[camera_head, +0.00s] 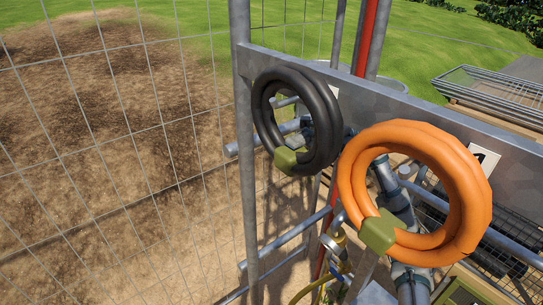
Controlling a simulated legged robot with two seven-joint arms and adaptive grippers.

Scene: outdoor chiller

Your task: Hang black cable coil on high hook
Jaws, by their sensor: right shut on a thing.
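The black cable coil (268,135) is a thick ring with an olive tie (286,160) at its bottom. It stands upright in front of the grey metal plate, beside the left post. My right gripper (309,128) is at the coil's right inner side, shut on it and partly hidden by it. My right arm (389,183) shows behind the orange coil. A grey bar end (286,102) shows through the upper part of the black ring, and another bar (277,131) runs lower, behind it. I cannot tell which is the high hook, or whether the coil rests on either. My left gripper is out of view.
An orange coil (468,190) with an olive tie (380,232) is at the right, nearer the camera. A wire fence (165,125) and a grey post (243,190) border the left. A wire basket (490,88) is at the far right.

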